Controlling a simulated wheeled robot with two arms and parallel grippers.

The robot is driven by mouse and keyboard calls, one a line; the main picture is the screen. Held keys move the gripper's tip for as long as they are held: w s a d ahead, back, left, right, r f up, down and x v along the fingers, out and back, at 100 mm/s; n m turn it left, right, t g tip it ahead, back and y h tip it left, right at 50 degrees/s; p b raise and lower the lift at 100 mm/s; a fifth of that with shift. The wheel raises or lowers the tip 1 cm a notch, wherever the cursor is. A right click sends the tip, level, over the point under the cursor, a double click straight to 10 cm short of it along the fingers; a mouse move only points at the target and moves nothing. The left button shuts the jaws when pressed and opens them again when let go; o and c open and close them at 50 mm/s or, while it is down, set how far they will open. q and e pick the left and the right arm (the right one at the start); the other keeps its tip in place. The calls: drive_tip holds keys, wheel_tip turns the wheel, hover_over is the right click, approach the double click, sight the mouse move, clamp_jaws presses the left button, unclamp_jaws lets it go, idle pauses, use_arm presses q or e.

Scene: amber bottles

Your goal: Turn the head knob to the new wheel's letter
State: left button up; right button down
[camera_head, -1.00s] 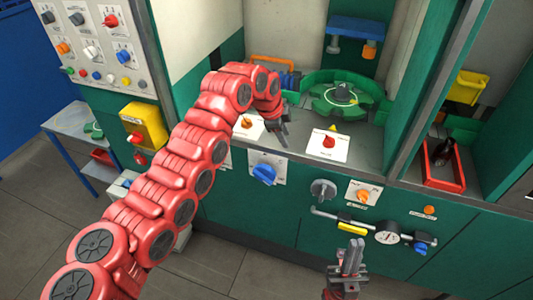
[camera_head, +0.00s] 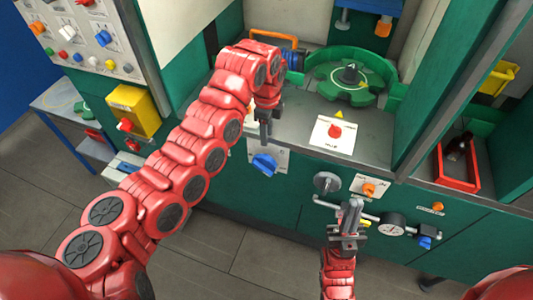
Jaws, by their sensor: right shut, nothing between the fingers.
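A green star wheel (camera_head: 322,85) lies in a green guide on the counter, with a dark hub (camera_head: 350,74); a mark on the hub is too small to read surely. A red knob (camera_head: 335,131) sits on a white plate on the counter. A blue knob (camera_head: 264,164) is on the front panel, and an orange knob (camera_head: 369,189) is farther right. I cannot tell which is the head knob. My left gripper (camera_head: 265,132) points down at the counter's front edge, above the blue knob; its fingers are unclear. My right gripper (camera_head: 352,208) is shut and empty before the panel.
A grey round knob (camera_head: 327,182), a pipe and a gauge (camera_head: 392,224) are near my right gripper. A red bin (camera_head: 458,168) holds a dark bottle at right. A yellow box (camera_head: 135,109) and a knob panel (camera_head: 85,35) are at left.

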sight(266, 157)
use_arm(q)
wheel_tip(266, 157, down, 10)
drive_tip(key=shift+s+f+p, duration=0.15)
drive_tip(key=shift+p, duration=0.4)
drive_tip(key=shift+c, duration=0.3)
clamp_jaws()
